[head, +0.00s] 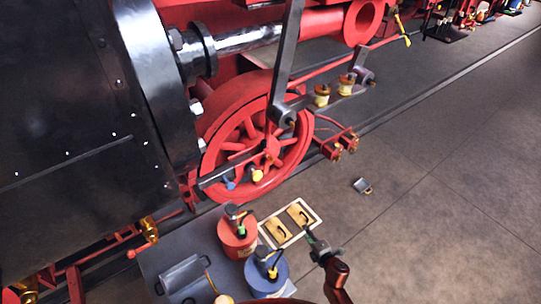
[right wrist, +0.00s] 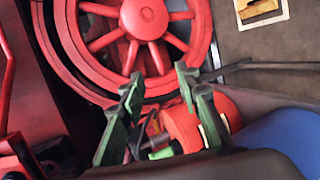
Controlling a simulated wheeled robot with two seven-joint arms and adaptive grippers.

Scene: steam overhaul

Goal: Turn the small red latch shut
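My right gripper (head: 317,244) is low in the head view, right of the blue can, with its red arm link below it. In the right wrist view its two dark green fingers (right wrist: 160,88) stand apart with nothing clearly held between them. A small red lever with a round knob (head: 131,254) sits beside a brass fitting (head: 149,229) below the black cylinder casing; it may be the latch, but I cannot tell for sure. It is far left of my right gripper. I cannot make out my left gripper.
A red can (head: 236,238) and a blue can (head: 266,279) stand on a grey surface in front of the red spoked wheel (head: 268,140). A pale board with two tan plates (head: 290,225) lies beside them. A small grey object (head: 362,186) lies on the open floor at right.

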